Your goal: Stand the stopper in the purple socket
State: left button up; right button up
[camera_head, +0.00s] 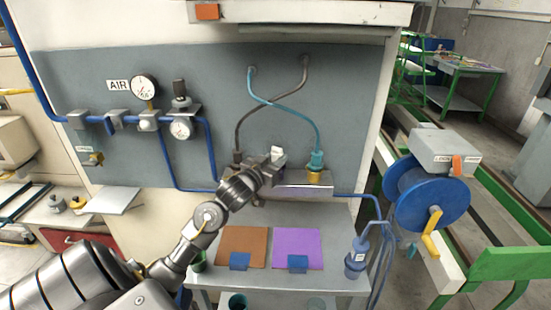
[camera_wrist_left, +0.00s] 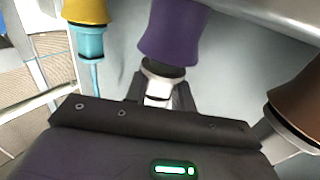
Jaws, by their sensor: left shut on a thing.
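The purple socket (camera_wrist_left: 172,35) shows in the left wrist view, where the picture appears upside down. The stopper (camera_wrist_left: 158,84) is a pale metal piece with a dark band, lined up at the purple socket's mouth. I cannot tell whether it sits inside or only touches. My left gripper (camera_wrist_left: 155,98) is shut on the stopper. In the head view my left gripper (camera_head: 271,166) is at the wall bracket between the two hose ends and hides the purple socket. A pale piece (camera_head: 278,153) shows above its fingers. My right gripper is not in view.
A yellow socket (camera_head: 314,178) with a teal hose plug (camera_head: 316,160) stands right of my gripper. A brown socket (camera_wrist_left: 302,95) is on its other side. A hose reel (camera_head: 428,200) stands right.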

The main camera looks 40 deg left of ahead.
pick_arm(q)
jog(key=o, duration=1.1)
jog(key=shift+c, duration=0.2)
jog(key=s+d+b, duration=0.1)
jog(key=s+b, duration=0.1)
jog(key=s, duration=0.8)
jog(key=shift+s+d, duration=0.15)
jog(key=shift+s, duration=0.25)
